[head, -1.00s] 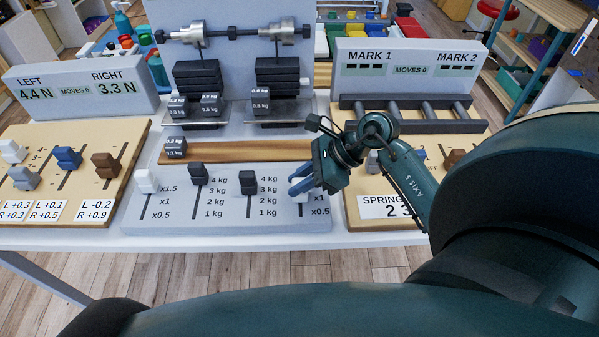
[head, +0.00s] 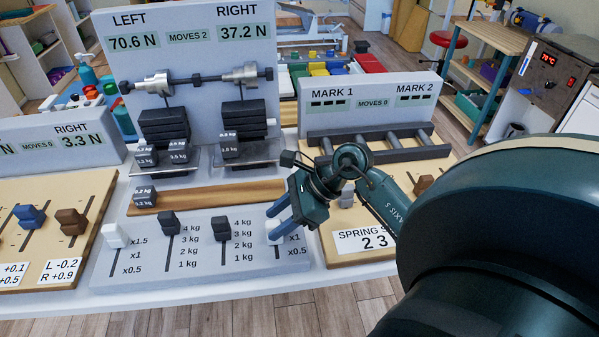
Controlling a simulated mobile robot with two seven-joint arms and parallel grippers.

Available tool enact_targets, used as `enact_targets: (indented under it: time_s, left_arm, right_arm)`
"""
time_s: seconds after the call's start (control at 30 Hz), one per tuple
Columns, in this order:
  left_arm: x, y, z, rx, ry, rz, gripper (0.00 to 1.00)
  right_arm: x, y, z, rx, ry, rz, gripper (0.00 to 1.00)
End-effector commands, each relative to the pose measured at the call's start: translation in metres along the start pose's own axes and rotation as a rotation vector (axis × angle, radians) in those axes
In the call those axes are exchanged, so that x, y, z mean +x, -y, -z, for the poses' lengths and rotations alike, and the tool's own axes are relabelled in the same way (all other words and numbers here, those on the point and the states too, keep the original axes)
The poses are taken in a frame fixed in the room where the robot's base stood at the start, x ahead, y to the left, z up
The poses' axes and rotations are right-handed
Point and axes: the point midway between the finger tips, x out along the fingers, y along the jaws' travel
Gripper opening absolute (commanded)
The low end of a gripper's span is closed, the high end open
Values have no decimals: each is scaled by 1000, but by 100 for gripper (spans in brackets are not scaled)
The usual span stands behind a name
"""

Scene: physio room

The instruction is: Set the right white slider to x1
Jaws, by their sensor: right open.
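The right white slider (head: 273,239) is on the grey-white sloped panel (head: 193,272) of the middle station. Its upper part is hidden behind my right gripper (head: 272,220). Its visible lower part is about level with the x1 mark (head: 294,238); its exact setting is hard to tell. The x0.5 mark (head: 297,251) shows below, and x1.5 on that side is covered. My right gripper is open, its blue fingers at the slider; contact cannot be told. My left gripper is out of view.
The left white slider (head: 115,236) stands by x1.5. Two dark kg sliders (head: 169,224) (head: 220,228) stand between. The display board (head: 193,62) reads left 70.6 N, right 37.2 N, moves 2. A spring station (head: 375,235) stands close on the right, a slider station (head: 60,190) on the left.

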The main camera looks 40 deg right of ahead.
Motion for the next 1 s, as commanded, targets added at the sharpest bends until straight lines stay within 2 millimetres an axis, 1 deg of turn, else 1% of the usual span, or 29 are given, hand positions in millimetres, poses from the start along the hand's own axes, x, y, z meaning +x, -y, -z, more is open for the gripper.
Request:
enact_targets:
  time_s: [0.17,0.3,0.4,0.5,0.6,0.7,1.0]
  left_arm:
    - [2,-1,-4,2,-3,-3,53]
    - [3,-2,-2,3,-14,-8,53]
    - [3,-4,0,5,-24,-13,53]
    - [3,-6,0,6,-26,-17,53]
    - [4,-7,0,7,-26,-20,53]
    - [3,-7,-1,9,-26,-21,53]
    - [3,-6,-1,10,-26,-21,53]
  right_arm:
    - [-39,0,2,-6,-7,5,42]
    - [-70,0,2,-4,-6,4,42]
    - [-89,0,1,-3,-5,3,42]
    - [-102,0,1,-1,-3,2,42]
    - [-111,0,0,-2,-2,1,42]
    - [-115,0,0,-2,-1,1,42]
    - [-116,0,0,-1,-1,1,42]
